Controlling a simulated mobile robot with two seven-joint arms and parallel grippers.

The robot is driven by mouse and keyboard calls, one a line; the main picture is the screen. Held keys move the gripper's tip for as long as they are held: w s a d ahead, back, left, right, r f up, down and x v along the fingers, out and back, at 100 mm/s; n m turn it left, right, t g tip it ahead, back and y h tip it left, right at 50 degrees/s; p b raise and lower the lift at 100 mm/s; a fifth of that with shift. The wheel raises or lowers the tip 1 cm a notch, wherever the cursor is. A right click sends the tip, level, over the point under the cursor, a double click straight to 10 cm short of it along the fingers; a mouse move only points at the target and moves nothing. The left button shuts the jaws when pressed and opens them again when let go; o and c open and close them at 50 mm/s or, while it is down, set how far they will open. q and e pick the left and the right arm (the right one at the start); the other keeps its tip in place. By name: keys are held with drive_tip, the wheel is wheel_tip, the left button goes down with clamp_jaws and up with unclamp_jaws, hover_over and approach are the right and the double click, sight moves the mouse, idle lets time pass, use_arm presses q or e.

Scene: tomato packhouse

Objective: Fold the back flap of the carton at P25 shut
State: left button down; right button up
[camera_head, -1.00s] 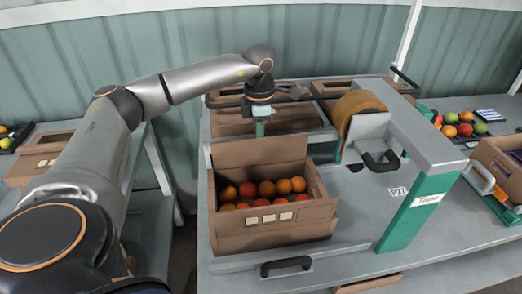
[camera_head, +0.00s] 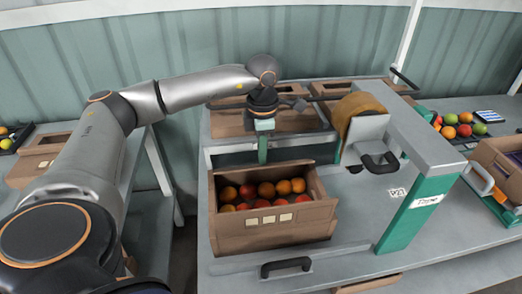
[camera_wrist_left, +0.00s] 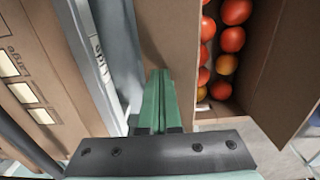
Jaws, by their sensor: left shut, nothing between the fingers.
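The carton (camera_head: 272,239) stands open on the bench, holding several red and orange tomatoes. Its back flap (camera_head: 235,170) shows almost edge-on in the head view and seems to lean inward over the back of the tomatoes. In the wrist view a broad brown panel (camera_wrist_left: 168,35), apparently this flap, lies beside the tomatoes (camera_wrist_left: 228,40) and hides some of them. My left gripper (camera_head: 262,160) is shut and empty, pointing down just behind the flap. Its green fingers show in the wrist view (camera_wrist_left: 160,95) close against the panel; exact contact is unclear. My right gripper is out of view.
Other cartons (camera_head: 230,121) stand behind on the bench. A tape machine with a brown roll (camera_head: 355,108) and a green post (camera_head: 412,222) stands to the right. A black handle (camera_head: 285,266) is at the bench front.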

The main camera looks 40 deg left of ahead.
use_arm(q)
drive_tip(key=shift+s+d+f, duration=0.2)
drive_tip(key=shift+s+d, duration=0.05)
drive_tip(key=shift+d, duration=0.05)
drive_tip(key=shift+s+d+f+b, duration=0.4)
drive_tip(key=shift+d+f+b, duration=0.1)
drive_tip(key=shift+f, duration=0.1)
drive_tip(key=shift+s+d+f+b, duration=0.15)
drive_tip(key=shift+f+b, duration=0.1)
drive_tip(key=shift+f, duration=0.1)
drive_tip(key=shift+s+d+f+b, duration=0.1)
drive_tip(key=shift+d+f+b, duration=0.1)
drive_tip(key=shift+f, duration=0.15)
drive_tip(key=shift+r, duration=0.1)
wheel_tip(320, 180, up, 8)
drive_tip(key=p, duration=0.6)
